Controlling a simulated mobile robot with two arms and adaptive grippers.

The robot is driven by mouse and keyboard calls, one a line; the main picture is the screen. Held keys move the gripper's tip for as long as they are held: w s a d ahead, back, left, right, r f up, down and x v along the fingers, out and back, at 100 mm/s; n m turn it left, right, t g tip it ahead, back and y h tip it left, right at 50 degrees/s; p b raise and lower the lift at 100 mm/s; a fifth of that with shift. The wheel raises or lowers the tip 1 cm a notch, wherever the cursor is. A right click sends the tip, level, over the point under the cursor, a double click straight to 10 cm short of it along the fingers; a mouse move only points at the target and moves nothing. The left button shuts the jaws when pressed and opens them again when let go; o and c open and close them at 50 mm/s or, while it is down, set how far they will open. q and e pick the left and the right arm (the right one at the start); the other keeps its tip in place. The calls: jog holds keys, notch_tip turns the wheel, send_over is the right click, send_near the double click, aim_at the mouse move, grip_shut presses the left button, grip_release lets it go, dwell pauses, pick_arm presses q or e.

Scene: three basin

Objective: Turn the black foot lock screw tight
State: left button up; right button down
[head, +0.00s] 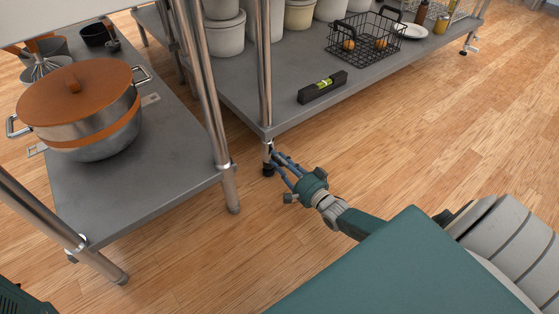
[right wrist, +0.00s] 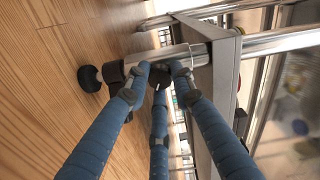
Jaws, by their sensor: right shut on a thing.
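The metal leg of the middle shelf ends in a black foot (head: 268,169), which also shows in the right wrist view (right wrist: 88,78). My right gripper (head: 273,157) reaches in from the right, low to the floor, at this leg just under the shelf corner. In the right wrist view its blue fingers (right wrist: 161,73) close together on the small black lock screw (right wrist: 159,82) beside the leg. The fingertips hide most of the screw, so its turn and tightness cannot be seen. My left gripper is not in view.
The shelf board (head: 230,78) is close above my right fingers and holds a spirit level (head: 322,87), a wire basket (head: 366,40) and several pots. Another low shelf (head: 150,195) with an orange-lidded pot (head: 80,95) stands at left.

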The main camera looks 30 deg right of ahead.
dwell(0.5)
jog(key=c, duration=1.5)
grip_release()
jog(key=shift+o, duration=0.2)
jog(key=s+d, duration=0.1)
jog(key=s, duration=1.1)
